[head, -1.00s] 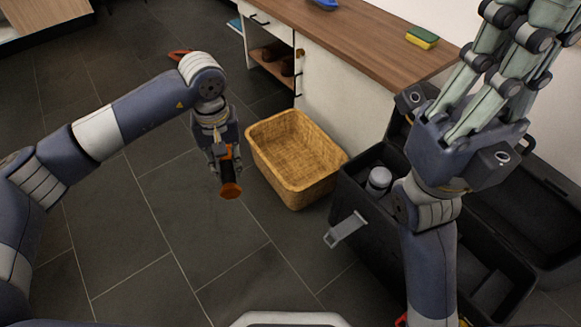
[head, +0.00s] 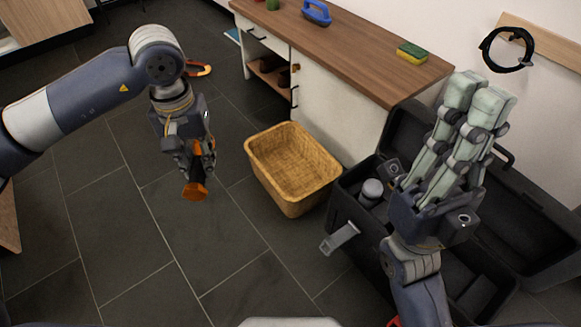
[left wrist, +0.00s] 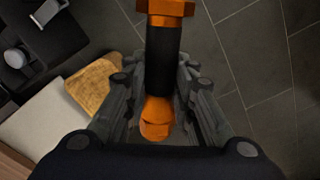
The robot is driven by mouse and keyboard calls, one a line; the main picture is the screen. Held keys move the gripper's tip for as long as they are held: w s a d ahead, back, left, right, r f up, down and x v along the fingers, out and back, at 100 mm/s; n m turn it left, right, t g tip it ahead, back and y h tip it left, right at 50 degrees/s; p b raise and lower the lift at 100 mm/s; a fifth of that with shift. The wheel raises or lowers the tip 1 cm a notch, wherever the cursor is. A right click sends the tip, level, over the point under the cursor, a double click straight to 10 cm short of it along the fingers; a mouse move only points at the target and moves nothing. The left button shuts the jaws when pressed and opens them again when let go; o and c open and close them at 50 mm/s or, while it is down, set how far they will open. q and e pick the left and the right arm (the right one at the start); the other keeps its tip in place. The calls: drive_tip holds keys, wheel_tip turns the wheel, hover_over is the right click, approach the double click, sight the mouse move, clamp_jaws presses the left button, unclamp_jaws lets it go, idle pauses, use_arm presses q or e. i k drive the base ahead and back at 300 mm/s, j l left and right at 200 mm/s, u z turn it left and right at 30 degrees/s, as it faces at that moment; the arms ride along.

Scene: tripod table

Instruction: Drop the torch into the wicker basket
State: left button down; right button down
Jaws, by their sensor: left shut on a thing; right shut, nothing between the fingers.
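The torch (head: 195,190) is black with orange ends. My left gripper (head: 192,171) is shut on it and holds it in the air to the left of the basket. In the left wrist view the torch (left wrist: 163,60) lies between the fingers of the gripper (left wrist: 158,110). The wicker basket (head: 265,179) is tan, open-topped and looks empty; it stands on the floor. It also shows partly in the left wrist view (left wrist: 93,85). My right gripper (head: 465,105) is shut and empty, with its fingers pointing up, in front of the black toolbox.
A black toolbox (head: 345,207) with its lid open and a grey-topped canister (head: 371,190) inside stands right of the basket. Behind is a wooden-topped counter (head: 360,45) with a yellow-green sponge (head: 412,52) and a blue-handled item (head: 317,12).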

sight(288, 178)
drive_tip(key=z, duration=1.05)
drive_tip(key=j+z, duration=0.6)
drive_tip(key=z, duration=0.25)
drive_tip(key=j+z, duration=0.4)
drive_tip(key=k+j+z, duration=0.1)
drive_tip(key=z, duration=0.35)
drive_tip(key=k+j+z, duration=0.3)
drive_tip(key=k+j, duration=0.25)
drive_tip(key=j, duration=0.3)
drive_tip(key=k+j+z, duration=0.35)
drive_tip(key=k+j, duration=0.7)
